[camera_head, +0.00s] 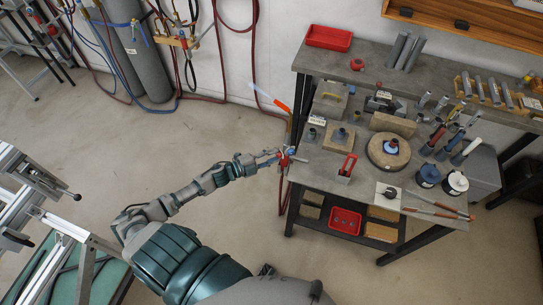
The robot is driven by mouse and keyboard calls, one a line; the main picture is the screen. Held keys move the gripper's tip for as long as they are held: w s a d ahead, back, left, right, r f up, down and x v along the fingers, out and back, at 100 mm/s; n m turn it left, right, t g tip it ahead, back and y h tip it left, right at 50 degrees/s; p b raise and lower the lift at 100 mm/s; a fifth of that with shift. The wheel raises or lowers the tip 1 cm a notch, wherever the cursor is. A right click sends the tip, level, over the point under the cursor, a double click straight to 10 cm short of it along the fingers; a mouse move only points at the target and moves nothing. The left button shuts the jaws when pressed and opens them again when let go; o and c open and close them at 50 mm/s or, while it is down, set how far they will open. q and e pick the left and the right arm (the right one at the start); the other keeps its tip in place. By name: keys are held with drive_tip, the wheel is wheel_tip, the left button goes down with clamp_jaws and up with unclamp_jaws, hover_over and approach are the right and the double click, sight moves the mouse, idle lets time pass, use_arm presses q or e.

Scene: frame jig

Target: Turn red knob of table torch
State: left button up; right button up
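The table torch stands at the left edge of the workbench, with red parts (285,160) low down by the edge. An orange piece (281,105) and a pale bluish streak show above it, pointing up and left. My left arm reaches in from the lower left, and my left gripper (272,157) is at the red parts, at the bench edge. The fingers overlap the torch parts and are too small to tell whether they are open, shut or touching the knob. The red knob cannot be told apart clearly from the other red parts. My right gripper is not in view.
The workbench (310,175) holds a red tray (328,38), a round wooden board (388,152), a red-handled tool (347,166) and several bottles and tools. Gas cylinders (140,50) and hoses stand by the wall. A metal frame (60,225) is at the left. The floor between is clear.

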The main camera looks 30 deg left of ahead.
use_arm(q)
drive_tip(key=o, duration=0.4)
drive_tip(key=shift+f, duration=0.2)
drive_tip(key=shift+c, duration=0.2)
drive_tip(key=shift+w, duration=0.1)
drive_tip(key=shift+r, duration=0.1)
drive_tip(key=v, duration=1.2)
drive_tip(key=shift+a, duration=0.1)
